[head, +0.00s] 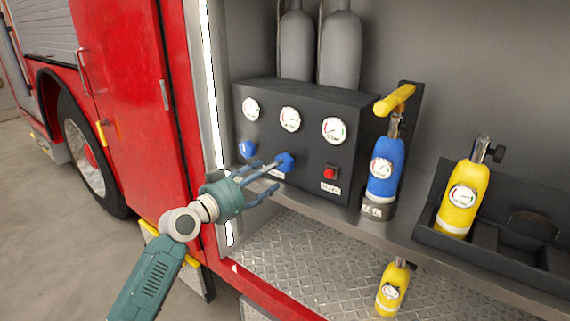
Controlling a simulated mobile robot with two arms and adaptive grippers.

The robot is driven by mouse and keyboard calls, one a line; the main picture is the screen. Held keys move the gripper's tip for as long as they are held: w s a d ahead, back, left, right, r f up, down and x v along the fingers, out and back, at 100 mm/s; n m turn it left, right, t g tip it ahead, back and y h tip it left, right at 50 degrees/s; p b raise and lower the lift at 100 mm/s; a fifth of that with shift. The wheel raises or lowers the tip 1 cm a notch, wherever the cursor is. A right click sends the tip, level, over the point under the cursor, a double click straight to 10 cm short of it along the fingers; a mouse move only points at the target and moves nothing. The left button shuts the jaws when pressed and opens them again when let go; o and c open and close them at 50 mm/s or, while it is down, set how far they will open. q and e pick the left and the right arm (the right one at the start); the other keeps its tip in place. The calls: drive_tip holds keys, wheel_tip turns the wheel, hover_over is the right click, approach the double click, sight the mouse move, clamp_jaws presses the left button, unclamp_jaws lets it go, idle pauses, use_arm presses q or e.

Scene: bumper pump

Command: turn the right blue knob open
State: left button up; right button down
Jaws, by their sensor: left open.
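The right blue knob (285,162) sits low on the front of a dark control panel (310,162), below the middle gauge. The left blue knob (247,149) is farther left on the same panel. My left gripper (268,178) is open, with its fingers pointing right toward the panel. Its upper finger reaches to the right blue knob in the picture; I cannot tell whether they touch. The lower finger is below the knob. A label under the knob is partly hidden by the fingers. My right gripper is not in view.
A red button (330,173) is right of the knob. A blue cylinder (385,168) and yellow cylinder (463,199) stand on the right; another yellow cylinder (391,288) is lower down. The red truck door (125,100) is at left. Diamond-plate floor (300,255) below is mostly clear.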

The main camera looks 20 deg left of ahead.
sight(281, 166)
use_arm(q)
drive_tip(key=x, duration=0.5)
drive_tip(key=shift+w+d+r+p, duration=0.15)
drive_tip(key=shift+w+d+p, duration=0.15)
drive_tip(key=shift+d+p, duration=0.05)
drive_tip(key=shift+w+d, duration=0.15)
drive_tip(key=shift+w, duration=0.3)
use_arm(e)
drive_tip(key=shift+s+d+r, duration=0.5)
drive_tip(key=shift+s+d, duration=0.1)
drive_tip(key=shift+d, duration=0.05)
use_arm(q)
drive_tip(key=c, duration=1.2)
